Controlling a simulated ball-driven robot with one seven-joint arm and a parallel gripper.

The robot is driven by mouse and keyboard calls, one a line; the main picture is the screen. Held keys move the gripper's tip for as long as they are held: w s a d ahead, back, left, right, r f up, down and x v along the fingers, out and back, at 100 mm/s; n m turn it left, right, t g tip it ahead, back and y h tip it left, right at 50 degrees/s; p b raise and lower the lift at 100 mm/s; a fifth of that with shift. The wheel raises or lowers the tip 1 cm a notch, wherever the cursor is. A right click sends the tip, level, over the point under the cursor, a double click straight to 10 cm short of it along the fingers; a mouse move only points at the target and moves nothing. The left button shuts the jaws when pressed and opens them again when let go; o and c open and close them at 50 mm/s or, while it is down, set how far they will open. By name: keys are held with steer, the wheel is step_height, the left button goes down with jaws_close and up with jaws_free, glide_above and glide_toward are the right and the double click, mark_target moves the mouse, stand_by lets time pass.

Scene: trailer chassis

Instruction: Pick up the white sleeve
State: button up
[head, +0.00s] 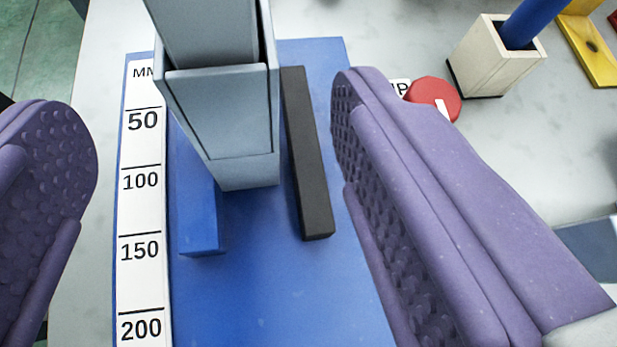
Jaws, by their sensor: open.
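A cream-white, square, open-topped sleeve (488,62) stands at the upper right, with a blue rod (535,20) sticking out of its top. It has a dark edge at its foot and lies outside my gripper, beyond the right finger. My gripper (208,108) is open, its two purple fingers wide apart. Between the fingers, touching neither as far as I can see, stands a pale grey-blue rectangular sleeve (228,172) with a grey piece inside; its top is cut off by the frame. No other sleeve that looks white is in view.
The grey-blue sleeve stands on a blue plate (270,290) with a millimetre scale (140,210), between a blue block (197,225) and a black bar (305,150). A red disc (435,95) and a yellow part (590,45) lie at the right on the pale table.

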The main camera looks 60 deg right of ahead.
mark_target(213, 49)
steer(key=x, duration=0.2)
steer(key=b+x, duration=0.1)
steer(key=x, duration=0.1)
steer(key=b+x, duration=0.1)
steer(key=x, duration=0.2)
steer(key=shift+w+d+r, duration=0.1)
steer(key=shift+d+r, duration=0.1)
steer(key=shift+r, duration=0.3)
jaws_close()
